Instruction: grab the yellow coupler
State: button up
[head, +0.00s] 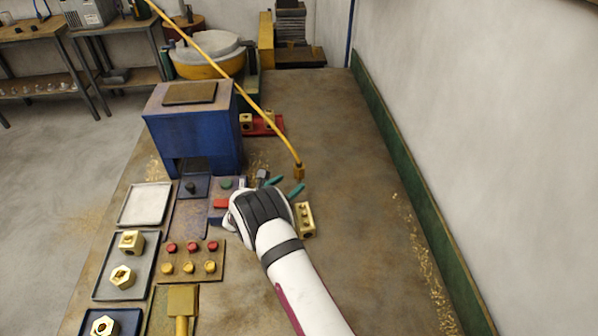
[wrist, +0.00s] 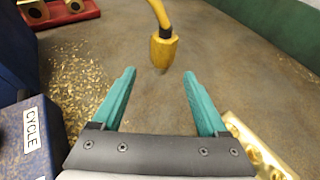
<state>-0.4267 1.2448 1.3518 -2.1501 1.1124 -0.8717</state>
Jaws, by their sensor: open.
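The yellow coupler (head: 299,173) hangs at the lower end of a yellow hose, close above the brown bench top. In the wrist view the coupler (wrist: 164,48) is upright, ahead of my gripper and centred a little beyond the fingertips. My gripper (head: 285,186) has two teal fingers, spread apart with nothing between them. In the wrist view the gripper (wrist: 159,75) points towards the coupler, apart from it. In the head view the white and black wrist hides part of the bench below the fingers.
A brass block (head: 305,219) with holes lies right of my gripper. A blue machine (head: 192,130) and a control box (wrist: 31,140) labelled CYCLE stand left. A red tray (head: 277,122) with brass parts lies behind. The bench right of the coupler is clear up to a green rail (head: 415,190).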

aim_at(296, 179)
jog(key=x, duration=0.5)
jog(key=shift+d+f, duration=0.15)
jog(key=shift+d, duration=0.1)
grip_shut()
